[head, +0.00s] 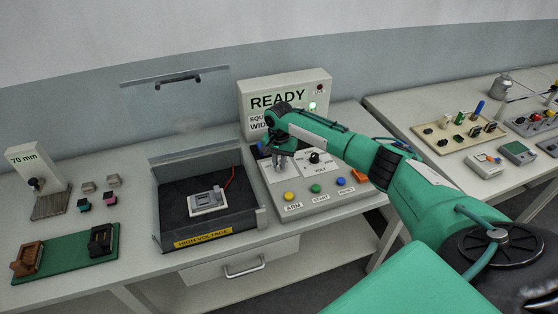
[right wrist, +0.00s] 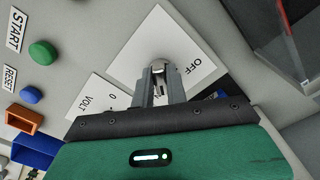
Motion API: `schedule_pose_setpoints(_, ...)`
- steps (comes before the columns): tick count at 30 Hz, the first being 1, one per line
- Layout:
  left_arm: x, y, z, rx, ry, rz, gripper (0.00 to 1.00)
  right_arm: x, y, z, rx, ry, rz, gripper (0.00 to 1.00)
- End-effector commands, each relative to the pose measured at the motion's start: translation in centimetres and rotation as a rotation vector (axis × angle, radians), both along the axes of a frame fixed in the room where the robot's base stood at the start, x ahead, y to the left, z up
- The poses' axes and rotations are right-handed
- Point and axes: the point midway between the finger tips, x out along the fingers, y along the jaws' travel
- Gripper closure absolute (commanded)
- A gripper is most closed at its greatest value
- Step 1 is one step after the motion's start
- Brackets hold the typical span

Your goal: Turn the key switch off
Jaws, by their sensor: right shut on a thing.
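The key switch (right wrist: 158,66) shows in the right wrist view as a small metal key head on a white plate (right wrist: 135,45) marked OFF at one side. My right gripper (right wrist: 157,82) is shut on the key; its grey fingers cover much of it, and I cannot tell which way the key is turned. In the head view my right gripper (head: 281,163) comes down on the upper left of the control panel (head: 322,208) and hides the switch. My left gripper is not in view.
The panel carries a VOLT knob (head: 315,157) and yellow (head: 289,196), green (head: 315,188) and blue (head: 341,181) buttons. A sign (head: 286,99) reading READY, with a lit green lamp, stands behind. A HIGH VOLTAGE box (head: 247,218) with its lid raised is left of the panel.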

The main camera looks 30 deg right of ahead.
Motion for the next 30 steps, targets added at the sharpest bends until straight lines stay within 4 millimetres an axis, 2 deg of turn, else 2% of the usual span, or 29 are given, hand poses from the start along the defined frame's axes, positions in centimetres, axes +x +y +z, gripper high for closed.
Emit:
schedule_pose_setpoints(3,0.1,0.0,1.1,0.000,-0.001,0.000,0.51,-0.1,0.0,0.3,0.002,0.001,0.090,1.00)
schedule_pose_setpoints(12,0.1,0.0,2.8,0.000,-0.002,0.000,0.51,-0.2,-0.1,0.2,0.002,0.001,0.372,1.00)
schedule_pose_setpoints(30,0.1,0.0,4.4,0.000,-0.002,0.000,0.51,-0.1,-0.4,0.1,0.000,-0.001,0.942,1.00)
